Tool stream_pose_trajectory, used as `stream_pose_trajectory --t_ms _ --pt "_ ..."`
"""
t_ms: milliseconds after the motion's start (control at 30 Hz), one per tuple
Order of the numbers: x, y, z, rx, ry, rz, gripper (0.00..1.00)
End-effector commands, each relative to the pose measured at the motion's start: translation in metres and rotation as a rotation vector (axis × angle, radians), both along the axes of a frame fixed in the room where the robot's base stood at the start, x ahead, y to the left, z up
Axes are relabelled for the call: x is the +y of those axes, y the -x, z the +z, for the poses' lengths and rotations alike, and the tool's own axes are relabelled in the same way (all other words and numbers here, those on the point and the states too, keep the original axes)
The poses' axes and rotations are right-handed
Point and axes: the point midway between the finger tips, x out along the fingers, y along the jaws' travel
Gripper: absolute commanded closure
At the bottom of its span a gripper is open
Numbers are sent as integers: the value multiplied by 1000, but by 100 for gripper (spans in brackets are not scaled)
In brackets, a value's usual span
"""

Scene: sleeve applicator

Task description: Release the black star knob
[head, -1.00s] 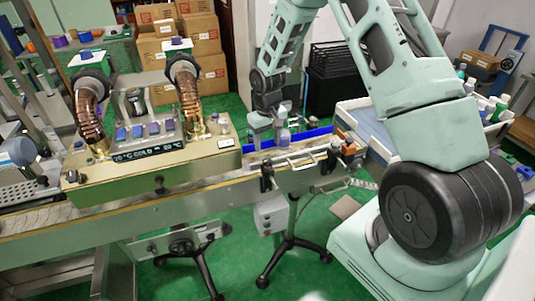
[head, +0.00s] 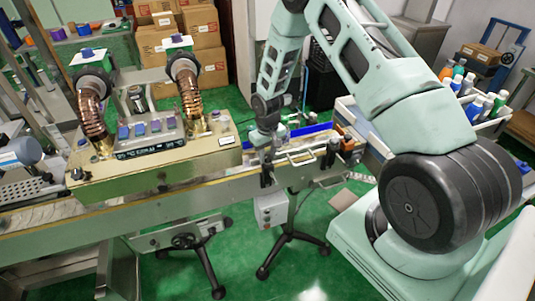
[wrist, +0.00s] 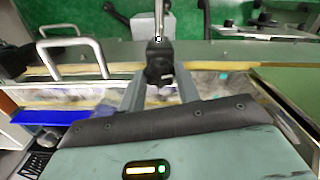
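The black star knob (wrist: 159,62) sits at the near rail of the conveyor, on a metal rod, in the wrist view. In the head view a black clamp part (head: 266,178) shows just below my gripper (head: 267,154). In the wrist view my gripper (wrist: 160,72) has its two grey fingers on either side of the knob, with the knob between the tips. Little or no gap shows there, so I cannot tell whether the fingers press on it. The knob's underside is hidden.
A second black clamp (head: 333,152) stands to the right on the same rail. White handles (head: 300,156) rise from the rail between them. The brass-coloured sleeve machine (head: 155,165) stands left of my gripper. A blue strip (wrist: 50,117) runs along the conveyor's far side.

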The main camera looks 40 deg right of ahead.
Motion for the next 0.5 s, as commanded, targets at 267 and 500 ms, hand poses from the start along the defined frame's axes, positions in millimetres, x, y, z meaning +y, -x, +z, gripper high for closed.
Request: stream_pose_trajectory --t_ms 267,500 --pt "0 0 0 0 0 8 90" --pt "0 0 -1 0 0 89 90"
